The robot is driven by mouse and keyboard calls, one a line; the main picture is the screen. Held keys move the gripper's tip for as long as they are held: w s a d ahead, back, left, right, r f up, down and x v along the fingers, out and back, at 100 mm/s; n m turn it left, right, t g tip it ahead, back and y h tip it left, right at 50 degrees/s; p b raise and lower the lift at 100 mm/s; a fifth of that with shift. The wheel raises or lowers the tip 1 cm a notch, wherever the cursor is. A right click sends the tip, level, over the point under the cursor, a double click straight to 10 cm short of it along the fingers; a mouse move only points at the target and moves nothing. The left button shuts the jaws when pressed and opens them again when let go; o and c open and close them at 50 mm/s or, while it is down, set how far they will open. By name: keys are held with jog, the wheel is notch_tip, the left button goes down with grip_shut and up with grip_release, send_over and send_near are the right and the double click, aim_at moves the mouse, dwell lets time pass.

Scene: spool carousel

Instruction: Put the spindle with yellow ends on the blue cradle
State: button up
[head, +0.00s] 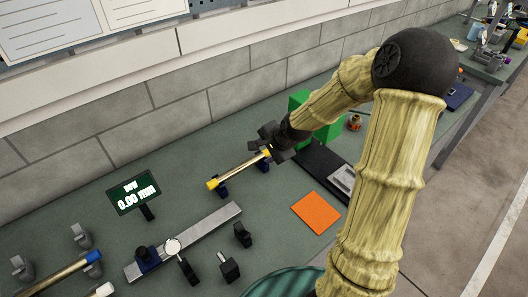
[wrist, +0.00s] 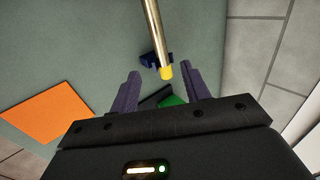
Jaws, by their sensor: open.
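The spindle (head: 238,170) is a metal rod with yellow ends. It lies over the blue cradle (head: 222,191), whose two dark blue supports show under it near its ends. In the wrist view the spindle (wrist: 154,35) comes down from the top edge, and its near yellow end is level with the fingertips. One cradle support (wrist: 147,59) shows beside that end. My gripper (head: 270,147) is at the spindle's right end. Its fingers (wrist: 160,70) are open, one on each side of the yellow end, with visible gaps. The far end is outside the wrist view.
An orange mat (head: 318,212) and a black tray (head: 318,165) lie to the right. A green block (head: 299,103) stands behind my gripper. A display (head: 133,191), a metal rail with a dial (head: 208,228), black holders (head: 242,235) and another rod (head: 60,273) are to the left.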

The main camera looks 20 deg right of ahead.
dwell(0.5)
jog(key=s+a+r+n+g+h, duration=0.1)
jog(key=s+r+n, duration=0.1)
jog(key=s+n, duration=0.4)
jog(key=s+a+r+n+g+h, duration=0.1)
jog(key=s+n+g, duration=0.1)
jog(key=s+n, duration=0.5)
jog(key=s, duration=0.6)
jog(key=shift+a+r+n+g+h, duration=0.25)
jog(key=shift+r+n+g+h, duration=0.05)
jog(key=shift+r, duration=0.1)
jog(key=shift+s, duration=0.1)
